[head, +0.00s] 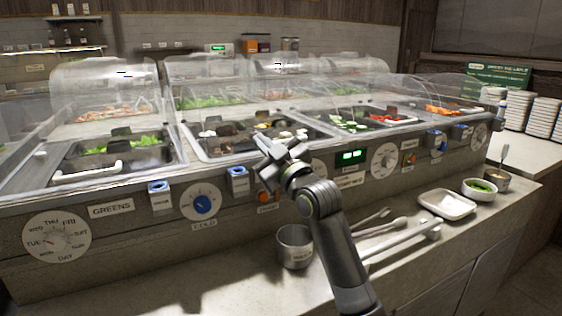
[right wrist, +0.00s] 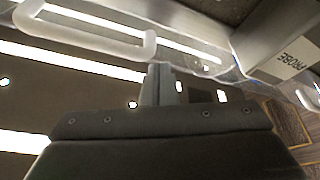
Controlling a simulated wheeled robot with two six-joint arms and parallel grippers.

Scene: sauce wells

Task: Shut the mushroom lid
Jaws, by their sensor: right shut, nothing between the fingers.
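My right gripper (head: 268,150) is shut and empty, in front of the middle well of the counter. Its fingers also show in the right wrist view (right wrist: 160,84). The middle well (head: 225,143) holds dark and pale pieces that may be mushrooms; the gripper hides part of its front edge. Clear curved lids stand over the counter, one behind the middle well (head: 205,80); I cannot tell for certain which is the mushroom lid or how far it is open. A white bar handle (right wrist: 95,38) shows beyond the fingers in the right wrist view. My left gripper is not in view.
The greens well (head: 115,160) is at left, with a white handle (head: 88,171). Knobs and dials line the front panel. A metal cup (head: 294,247), tongs (head: 400,243), a white dish (head: 447,204) and a small bowl (head: 479,190) occupy the front ledge. Stacked plates (head: 543,115) stand at right.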

